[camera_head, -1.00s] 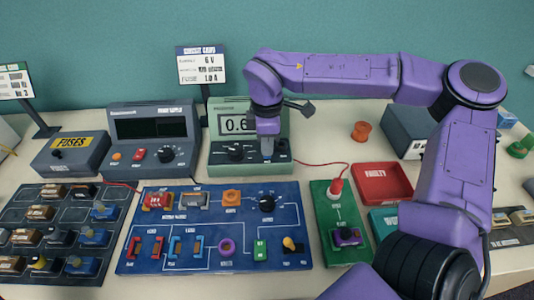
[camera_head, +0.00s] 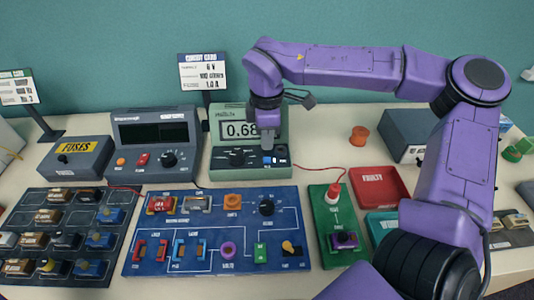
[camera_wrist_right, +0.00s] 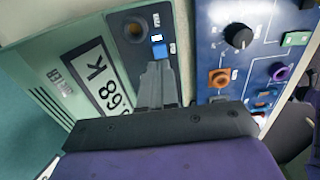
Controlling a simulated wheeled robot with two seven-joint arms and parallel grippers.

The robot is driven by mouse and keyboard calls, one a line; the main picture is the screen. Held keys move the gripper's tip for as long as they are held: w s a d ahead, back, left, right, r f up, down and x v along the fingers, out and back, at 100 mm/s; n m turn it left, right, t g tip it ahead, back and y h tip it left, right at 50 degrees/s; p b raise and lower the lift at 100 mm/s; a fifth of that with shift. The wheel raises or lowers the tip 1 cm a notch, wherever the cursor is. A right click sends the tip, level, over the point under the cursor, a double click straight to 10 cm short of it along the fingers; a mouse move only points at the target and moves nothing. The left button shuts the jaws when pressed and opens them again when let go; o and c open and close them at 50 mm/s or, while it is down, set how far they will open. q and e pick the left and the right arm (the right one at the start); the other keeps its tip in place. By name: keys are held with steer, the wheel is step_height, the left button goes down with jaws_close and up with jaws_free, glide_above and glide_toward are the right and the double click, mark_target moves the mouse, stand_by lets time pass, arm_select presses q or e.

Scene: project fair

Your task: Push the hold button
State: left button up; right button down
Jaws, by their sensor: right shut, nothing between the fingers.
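The green multimeter (camera_head: 222,165) stands at the back middle, its display (camera_head: 238,130) reading about 0.68. A small blue button (camera_head: 267,160) sits on its dark lower panel, right of a black dial (camera_head: 236,156). In the head view the right gripper (camera_head: 268,130) is above the panel; contact cannot be told. My left gripper is not in view.
A power supply (camera_head: 127,168) stands left of the meter. A blue circuit board (camera_head: 205,262) and a green board (camera_head: 330,220) lie in front. A red cable (camera_head: 310,166) runs right from the meter. A red tray (camera_head: 403,200) lies at right.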

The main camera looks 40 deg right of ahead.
mark_target(267, 159)
step_height(267, 159, up, 5)
steer(key=p, duration=0.2)
steer(key=shift+r+p, duration=0.2)
steer(key=shift+p, duration=0.2)
